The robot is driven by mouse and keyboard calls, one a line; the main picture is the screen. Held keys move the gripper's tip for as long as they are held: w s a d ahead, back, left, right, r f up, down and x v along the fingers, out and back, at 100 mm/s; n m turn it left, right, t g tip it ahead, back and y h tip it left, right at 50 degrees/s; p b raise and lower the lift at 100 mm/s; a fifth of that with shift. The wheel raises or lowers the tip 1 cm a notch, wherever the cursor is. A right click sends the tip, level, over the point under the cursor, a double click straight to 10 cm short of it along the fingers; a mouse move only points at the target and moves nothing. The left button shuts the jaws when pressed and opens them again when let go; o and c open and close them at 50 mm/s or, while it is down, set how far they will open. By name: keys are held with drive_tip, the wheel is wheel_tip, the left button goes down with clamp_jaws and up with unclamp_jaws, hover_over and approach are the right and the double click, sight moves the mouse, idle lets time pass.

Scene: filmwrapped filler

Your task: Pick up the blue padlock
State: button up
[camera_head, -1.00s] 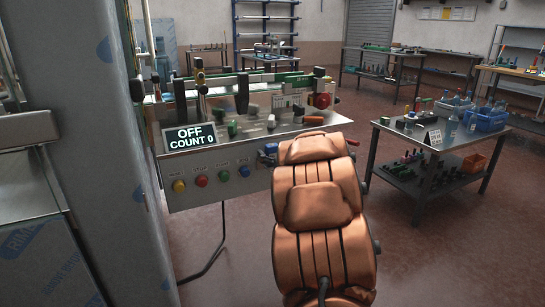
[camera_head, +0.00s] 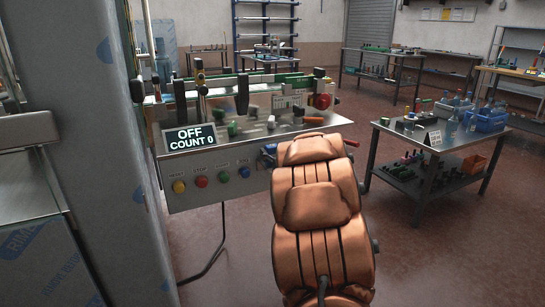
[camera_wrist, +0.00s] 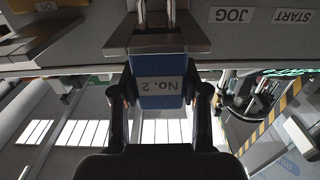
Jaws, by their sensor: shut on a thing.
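The blue padlock (camera_wrist: 165,68) shows in the wrist view, with a white "No. 2" label that reads upside down. My gripper (camera_wrist: 160,93) has one dark finger on each side of its body and is shut on it. The metal shackle (camera_wrist: 156,12) points to the top of the picture, beside a grey metal bracket (camera_wrist: 118,38). Whether the shackle is still hooked through something cannot be told. In the head view, a small patch of blue (camera_head: 270,149) shows at the machine's front right edge, beside my copper arm, which hides most of the gripper.
The machine's front panel carries several coloured buttons (camera_head: 201,181) and an "OFF COUNT 0" display (camera_head: 190,138). A grey pillar (camera_head: 100,150) stands close on the left. Open floor (camera_head: 440,255) lies at the right front.

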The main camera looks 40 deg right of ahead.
sight(272, 145)
clamp_jaws()
drive_tip(key=shift+r, duration=0.55)
wheel_tip(272, 145, up, 3)
drive_tip(key=shift+f+p, duration=0.15)
drive_tip(key=shift+p, duration=0.25)
drive_tip(key=w+a+v, duration=0.1)
drive_tip(key=a+v, duration=0.1)
drive_tip(key=v, duration=1.3)
drive_tip(key=shift+s+a+r+b, duration=0.25)
drive_tip(key=shift+a+r+b, duration=0.15)
drive_tip(key=shift+a+r, duration=0.1)
